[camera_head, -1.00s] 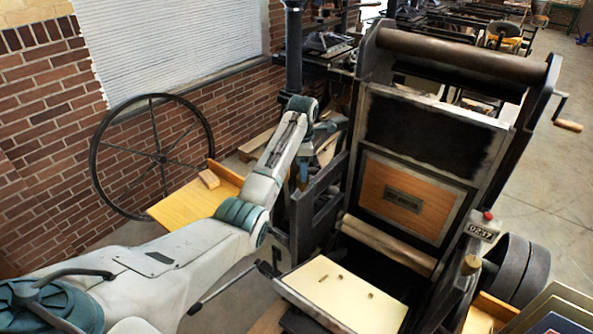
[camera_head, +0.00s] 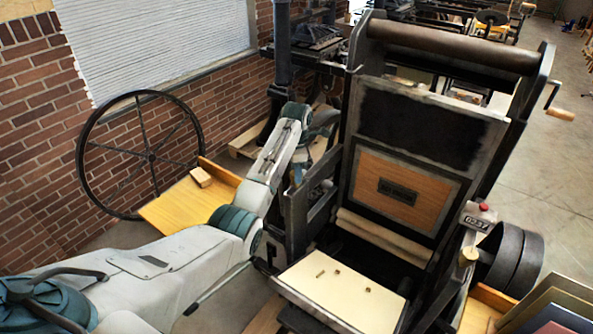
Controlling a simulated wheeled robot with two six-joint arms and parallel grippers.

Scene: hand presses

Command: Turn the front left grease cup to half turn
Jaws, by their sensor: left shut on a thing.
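The hand press (camera_head: 402,120) stands at centre right, with its dark frame, wooden panel and roller bar. My left arm comes in from the left and bends down at the wrist beside the press's left side frame. My left gripper (camera_head: 298,174) is small and partly hidden there, pointing down at the frame. It is shut on what I take to be the front left grease cup; the cup itself is covered by the gripper and arm, so its turn cannot be read. My right gripper is not in view.
A cream board (camera_head: 340,290) with several small pieces lies at the press's front. A spoked wheel (camera_head: 150,157) stands by the brick wall. A yellow shelf (camera_head: 180,208) holds a small wooden block (camera_head: 201,177). A red-button box (camera_head: 478,216) sits at right. Open floor lies at far right.

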